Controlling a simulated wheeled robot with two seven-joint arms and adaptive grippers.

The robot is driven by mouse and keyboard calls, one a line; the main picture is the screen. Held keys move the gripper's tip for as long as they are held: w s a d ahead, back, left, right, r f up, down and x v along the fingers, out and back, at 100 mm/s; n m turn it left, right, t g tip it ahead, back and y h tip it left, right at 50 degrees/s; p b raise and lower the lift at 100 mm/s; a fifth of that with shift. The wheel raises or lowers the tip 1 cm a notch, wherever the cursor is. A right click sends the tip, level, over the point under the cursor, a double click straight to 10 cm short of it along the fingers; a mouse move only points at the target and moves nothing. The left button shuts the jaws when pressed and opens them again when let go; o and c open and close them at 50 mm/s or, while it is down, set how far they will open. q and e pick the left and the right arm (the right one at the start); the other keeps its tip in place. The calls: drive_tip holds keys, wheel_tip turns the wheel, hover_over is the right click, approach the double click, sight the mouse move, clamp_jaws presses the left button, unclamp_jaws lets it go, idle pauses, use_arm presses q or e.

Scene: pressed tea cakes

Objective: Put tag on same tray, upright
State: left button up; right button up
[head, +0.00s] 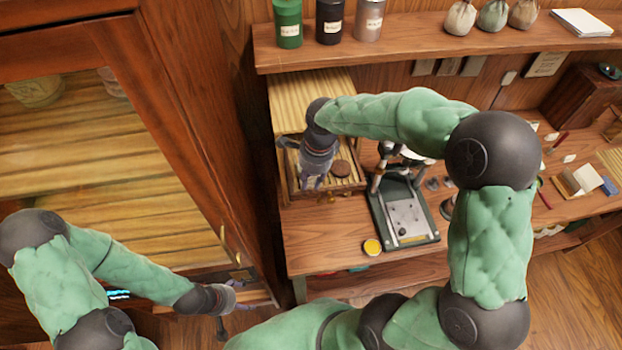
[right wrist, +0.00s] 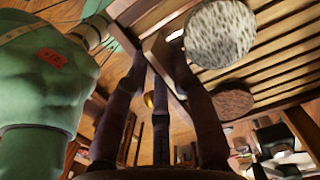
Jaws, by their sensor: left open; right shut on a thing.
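My right gripper (head: 312,184) is over the slatted wooden tray (head: 291,180) on the counter, fingers pointing down. A dark round tea cake (head: 341,168) lies in the tray just right of it. In the right wrist view, a pale speckled cake (right wrist: 220,34) and the dark cake (right wrist: 232,100) lie on the slats. The right fingers (right wrist: 160,50) are shut on a small pale piece (right wrist: 175,36), apparently the tag, mostly hidden by the fingertips. I cannot tell whether it is upright or touches the tray. My left gripper (head: 230,305) is open near the cabinet's lower edge.
A shelf (head: 420,50) with canisters and pouches hangs above. A large wooden cabinet (head: 180,110) stands at left. Small items crowd the counter's right side.

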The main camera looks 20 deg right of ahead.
drive_tip(key=shift+s+f, duration=0.2)
drive_tip(key=shift+f, duration=0.2)
drive_tip(key=shift+s+a+f+b, duration=0.15)
drive_tip(key=shift+s+f+b, duration=0.2)
drive_tip(key=shift+f, duration=0.4)
drive_tip(key=shift+c, duration=0.2)
drive_tip(key=o, duration=0.6)
drive_tip(key=shift+o, duration=1.2)
drive_tip(key=shift+w+f, duration=0.1)
drive_tip(key=shift+w, duration=0.1)
drive_tip(key=shift+w+r, duration=0.1)
drive_tip(key=shift+r, duration=0.35)
drive_tip(key=shift+d+r, duration=0.2)
drive_tip(key=shift+r, duration=1.05)
drive_tip(key=shift+d+r, duration=0.2)
drive_tip(key=shift+r, duration=1.1)
drive_tip(key=shift+d+r, duration=0.2)
drive_tip(key=shift+r, duration=1.05)
